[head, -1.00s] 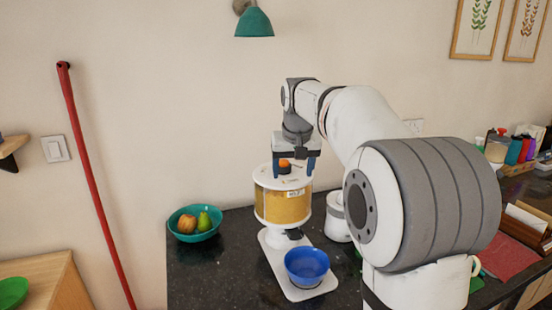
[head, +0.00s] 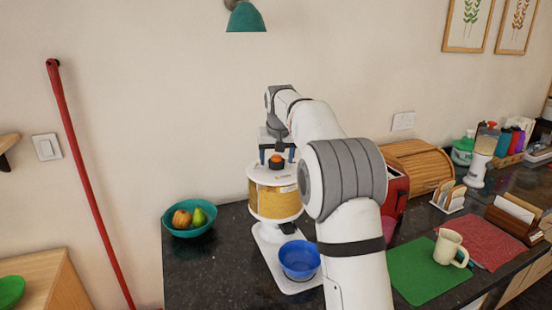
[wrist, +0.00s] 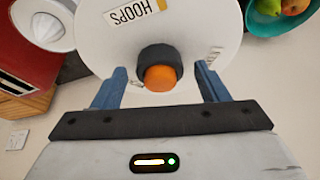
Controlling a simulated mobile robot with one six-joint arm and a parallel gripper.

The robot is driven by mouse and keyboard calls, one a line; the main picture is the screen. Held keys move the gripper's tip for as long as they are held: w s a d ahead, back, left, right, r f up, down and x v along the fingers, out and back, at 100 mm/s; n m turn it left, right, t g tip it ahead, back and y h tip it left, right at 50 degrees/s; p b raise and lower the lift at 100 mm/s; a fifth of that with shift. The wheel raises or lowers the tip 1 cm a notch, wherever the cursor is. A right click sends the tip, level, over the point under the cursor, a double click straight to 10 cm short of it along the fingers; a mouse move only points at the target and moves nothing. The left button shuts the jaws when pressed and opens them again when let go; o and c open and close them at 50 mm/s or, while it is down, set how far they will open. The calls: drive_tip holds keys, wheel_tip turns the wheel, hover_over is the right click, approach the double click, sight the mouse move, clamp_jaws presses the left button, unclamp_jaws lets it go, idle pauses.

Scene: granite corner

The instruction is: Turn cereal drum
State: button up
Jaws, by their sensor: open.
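The cereal drum (head: 275,203) is a clear cylinder of yellow cereal with a white lid, upright on a white stand. A dark knob (head: 271,165) with an orange top sits on the lid. It also shows in the wrist view (wrist: 158,55), near a "HOOPS" label on the lid. A blue bowl (head: 299,260) stands on the stand's base below the drum. My gripper (head: 277,155) is open at the lid, its blue fingers on either side of the knob in the wrist view (wrist: 160,82). I cannot tell whether they touch it.
A teal bowl of fruit (head: 190,232) stands left of the drum. A red toaster (head: 396,190), a wooden bread box (head: 420,165), a green mat (head: 425,272) and a cream mug (head: 448,246) are to the right. My arm hides part of the counter. The wall is close behind.

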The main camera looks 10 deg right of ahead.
drive_tip(key=shift+w+f, duration=0.1)
drive_tip(key=shift+f, duration=0.25)
drive_tip(key=shift+c, duration=0.5)
